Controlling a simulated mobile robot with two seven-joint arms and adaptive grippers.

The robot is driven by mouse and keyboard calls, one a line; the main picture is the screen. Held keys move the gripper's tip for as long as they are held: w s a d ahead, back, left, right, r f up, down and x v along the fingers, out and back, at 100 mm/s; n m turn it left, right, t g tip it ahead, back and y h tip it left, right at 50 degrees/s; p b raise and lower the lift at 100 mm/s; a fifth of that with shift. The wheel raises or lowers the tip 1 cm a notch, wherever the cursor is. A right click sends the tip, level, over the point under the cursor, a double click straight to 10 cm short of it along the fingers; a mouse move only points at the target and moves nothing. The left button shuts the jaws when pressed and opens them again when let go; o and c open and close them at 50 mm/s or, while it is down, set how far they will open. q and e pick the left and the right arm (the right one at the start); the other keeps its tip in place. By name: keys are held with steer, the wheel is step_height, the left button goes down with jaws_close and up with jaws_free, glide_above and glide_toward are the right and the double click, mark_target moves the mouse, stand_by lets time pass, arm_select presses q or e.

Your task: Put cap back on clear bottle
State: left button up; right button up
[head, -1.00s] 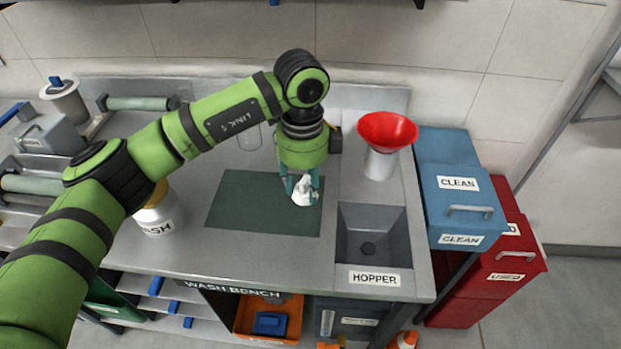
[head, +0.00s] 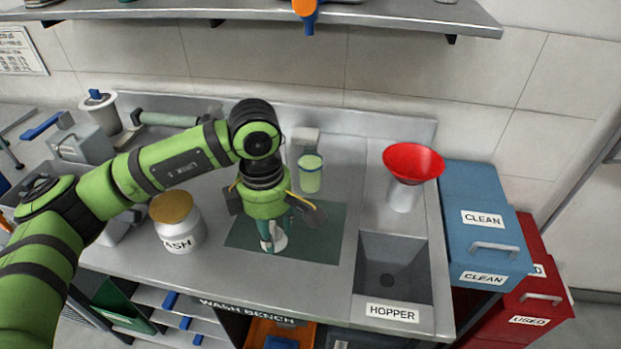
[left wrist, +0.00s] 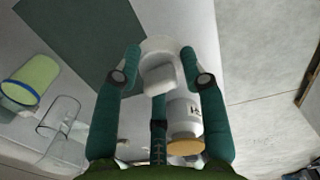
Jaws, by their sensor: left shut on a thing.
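My left gripper (head: 272,236) is shut on a small white piece (head: 280,238) that looks like a cap. It holds the piece over the dark green mat (head: 318,237). In the left wrist view the teal fingers (left wrist: 160,78) close around this white piece (left wrist: 158,72). A clear, empty vessel (left wrist: 60,122), possibly the clear bottle, shows at the left of the wrist view, apart from the fingers. It does not show in the head view, where my arm covers part of the bench. My right gripper is not in view.
A greenish jar with a blue rim (head: 310,175) stands behind the mat. A tan-lidded WASH jar (head: 178,225) stands left of the mat. A red funnel (head: 412,163) and the hopper basin (head: 392,268) are at the right. A shelf (head: 400,17) overhangs the back.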

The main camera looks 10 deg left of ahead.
arm_select(q)
steer(key=s+a+m, duration=0.4)
steer(key=a+m, duration=0.1)
steer(key=m, duration=1.3)
steer(key=shift+s+f+m, duration=0.15)
steer(key=shift+s+m, duration=0.15)
steer(key=shift+s, duration=0.1)
